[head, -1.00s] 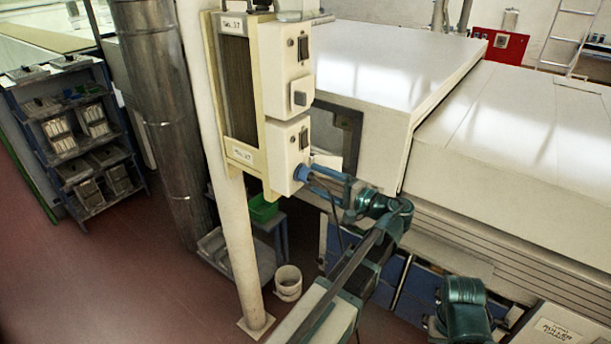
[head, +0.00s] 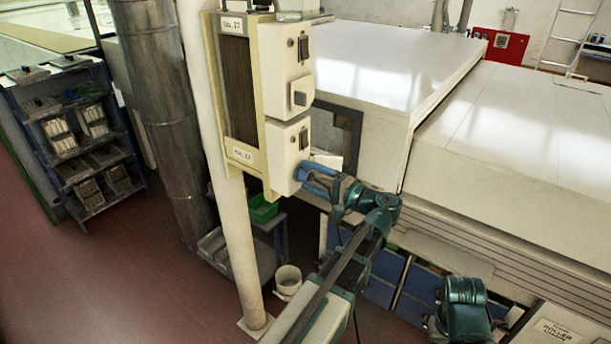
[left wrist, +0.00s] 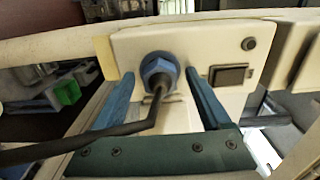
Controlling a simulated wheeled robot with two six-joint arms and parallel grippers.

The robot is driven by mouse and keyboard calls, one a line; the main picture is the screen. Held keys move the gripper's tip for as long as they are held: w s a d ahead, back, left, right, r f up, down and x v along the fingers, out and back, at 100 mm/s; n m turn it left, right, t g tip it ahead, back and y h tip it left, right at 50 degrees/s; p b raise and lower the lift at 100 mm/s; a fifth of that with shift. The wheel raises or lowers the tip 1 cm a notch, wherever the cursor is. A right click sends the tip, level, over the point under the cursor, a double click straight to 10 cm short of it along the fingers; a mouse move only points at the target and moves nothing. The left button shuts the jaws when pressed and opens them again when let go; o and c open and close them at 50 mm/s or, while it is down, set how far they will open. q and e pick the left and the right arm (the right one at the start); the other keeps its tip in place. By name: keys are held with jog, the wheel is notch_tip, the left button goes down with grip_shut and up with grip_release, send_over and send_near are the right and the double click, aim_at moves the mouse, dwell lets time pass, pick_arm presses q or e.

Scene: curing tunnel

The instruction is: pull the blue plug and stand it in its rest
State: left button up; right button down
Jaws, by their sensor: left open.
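The blue plug (left wrist: 158,72) sits in the face of the lower cream box (left wrist: 190,48) in the left wrist view, with a black cable (left wrist: 152,112) coming out of it. My left gripper (left wrist: 157,84) is open, with one blue finger on each side of the plug and a gap on both sides. In the head view the left gripper (head: 319,180) is at the side of the lower cream box (head: 285,150) and mostly hides the plug. I cannot clearly pick out the rest.
The boxes hang on a cream post (head: 236,250). The large white tunnel housing (head: 400,70) stands just behind to the right. A white bucket (head: 288,281) and a green bin (head: 263,209) are below. A shelf rack (head: 75,140) stands at left, with open red floor before it.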

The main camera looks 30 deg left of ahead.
dwell(0.4)
pick_arm(q)
grip_shut()
jog(key=shift+d, duration=0.1)
dwell(0.4)
jog(key=shift+s+d, duration=0.15)
jog(key=shift+d, duration=1.3)
jog(key=shift+s+d, duration=0.1)
jog(key=shift+d, duration=1.3)
